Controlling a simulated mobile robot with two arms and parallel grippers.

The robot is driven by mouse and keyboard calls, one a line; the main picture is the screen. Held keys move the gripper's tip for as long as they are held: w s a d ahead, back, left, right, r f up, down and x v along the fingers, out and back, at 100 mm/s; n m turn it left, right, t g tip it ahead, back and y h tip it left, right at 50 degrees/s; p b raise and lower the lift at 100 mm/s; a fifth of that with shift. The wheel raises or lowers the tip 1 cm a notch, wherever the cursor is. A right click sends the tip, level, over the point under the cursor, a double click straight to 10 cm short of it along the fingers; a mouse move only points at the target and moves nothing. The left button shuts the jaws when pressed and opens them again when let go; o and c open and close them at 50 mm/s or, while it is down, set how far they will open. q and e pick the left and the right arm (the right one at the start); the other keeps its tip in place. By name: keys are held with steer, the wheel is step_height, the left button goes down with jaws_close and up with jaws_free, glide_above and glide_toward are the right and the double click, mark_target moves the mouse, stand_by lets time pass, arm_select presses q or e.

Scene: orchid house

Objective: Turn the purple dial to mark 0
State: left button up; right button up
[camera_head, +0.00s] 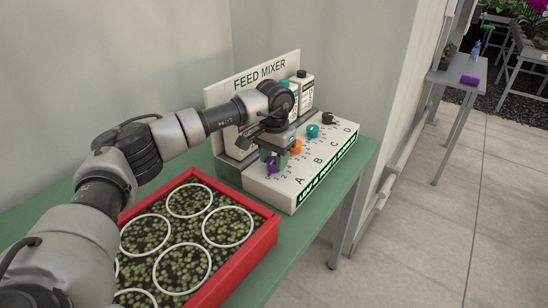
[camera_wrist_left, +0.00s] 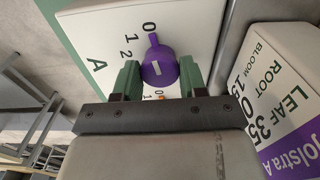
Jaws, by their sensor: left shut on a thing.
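The purple dial (camera_head: 271,168) is the dial by letter A on the white feed mixer panel (camera_head: 285,190). In the left wrist view the purple dial (camera_wrist_left: 158,67) has its pointer directed at the printed mark 0 (camera_wrist_left: 149,27), with 1 and 2 beside it. My left gripper (camera_head: 274,152) is over the dial, reaching down to it. In the left wrist view its green fingers (camera_wrist_left: 160,80) are shut on the dial, one on each side. My right gripper is in neither view.
An orange dial (camera_head: 296,147), a teal dial (camera_head: 313,131) and a black dial (camera_head: 328,118) stand further along the panel. Bottles (camera_head: 303,88) stand behind it. A red tray (camera_head: 262,243) of small plants sits in front on the green table (camera_head: 321,223).

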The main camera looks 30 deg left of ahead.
mark_target(274, 160)
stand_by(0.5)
arm_select(q)
steer(key=o, duration=0.9)
step_height(274, 160, up, 11)
steer(key=shift+f, duration=0.1)
steer(key=shift+f, duration=0.1)
